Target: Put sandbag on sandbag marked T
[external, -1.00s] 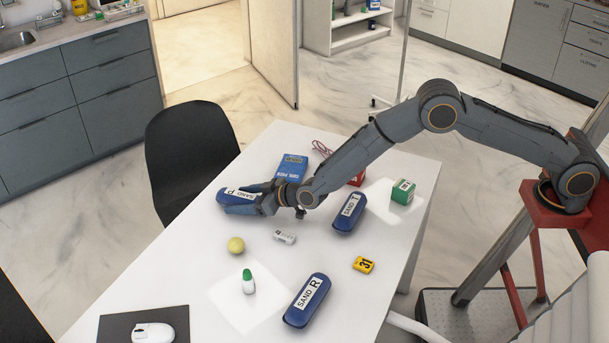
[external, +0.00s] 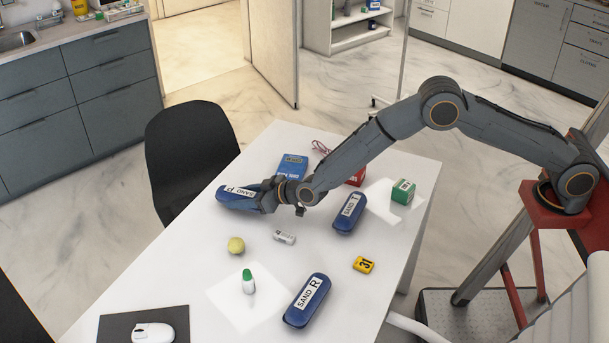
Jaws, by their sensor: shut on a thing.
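A blue sandbag with a white label reading SAND P (external: 232,193) is at the left part of the white table. My gripper (external: 257,196) is shut on its right end; whether the bag is clear of the table I cannot tell. The blue sandbag marked T (external: 348,213) lies flat to the right of my gripper, with nothing on it. Another blue sandbag, marked R (external: 307,300), lies near the front of the table.
On the table (external: 190,262) are a blue box (external: 292,167), a red box (external: 356,178), a green box (external: 402,191), a yellow block (external: 363,265), a yellow ball (external: 236,245), a green-capped bottle (external: 248,282) and a small white item (external: 284,237). A black chair (external: 185,150) stands at the left edge.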

